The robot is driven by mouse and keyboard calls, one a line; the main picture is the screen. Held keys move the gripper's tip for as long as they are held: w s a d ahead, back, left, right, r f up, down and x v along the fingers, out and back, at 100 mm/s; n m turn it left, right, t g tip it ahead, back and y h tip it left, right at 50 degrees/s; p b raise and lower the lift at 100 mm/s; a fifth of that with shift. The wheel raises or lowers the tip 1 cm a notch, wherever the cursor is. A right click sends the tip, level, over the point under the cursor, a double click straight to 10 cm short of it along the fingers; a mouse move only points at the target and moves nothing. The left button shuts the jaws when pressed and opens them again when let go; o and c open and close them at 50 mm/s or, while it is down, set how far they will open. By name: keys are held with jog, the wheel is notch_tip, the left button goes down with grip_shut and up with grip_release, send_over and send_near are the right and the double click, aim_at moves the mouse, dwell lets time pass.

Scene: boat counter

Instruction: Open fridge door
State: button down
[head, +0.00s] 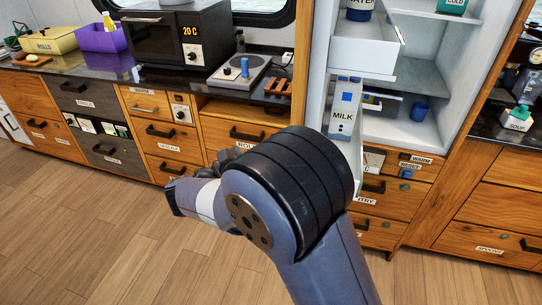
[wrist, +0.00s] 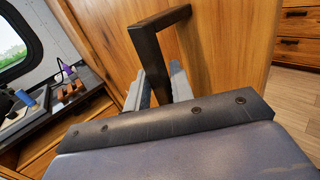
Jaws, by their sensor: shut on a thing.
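The fridge door (head: 304,55) stands open in the head view, seen nearly edge-on, with its wooden outer face turned to the left. Its white inner bins hold a water container and a milk carton (head: 343,121). The white fridge interior (head: 430,75) is exposed. In the wrist view, the door's wooden face (wrist: 232,50) carries a dark bar handle (wrist: 150,48). My gripper (wrist: 158,88) is shut on the handle's lower part, its fingers either side. In the head view my arm hides the gripper and handle.
Left of the fridge, a counter (head: 70,84) holds a microwave (head: 165,40), a hotplate (head: 238,76), a purple bin (head: 101,38) and a yellow bin. Drawers lie below the fridge. The wooden floor (head: 120,230) in front is clear.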

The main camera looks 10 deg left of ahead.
jog(key=c, duration=1.2)
grip_release()
jog(key=b+v, duration=0.1)
jog(key=v, duration=0.9)
jog(key=shift+s+a, duration=0.25)
jog(key=x, duration=1.1)
jog(key=shift+p, duration=0.45)
jog(key=shift+s+d, duration=0.1)
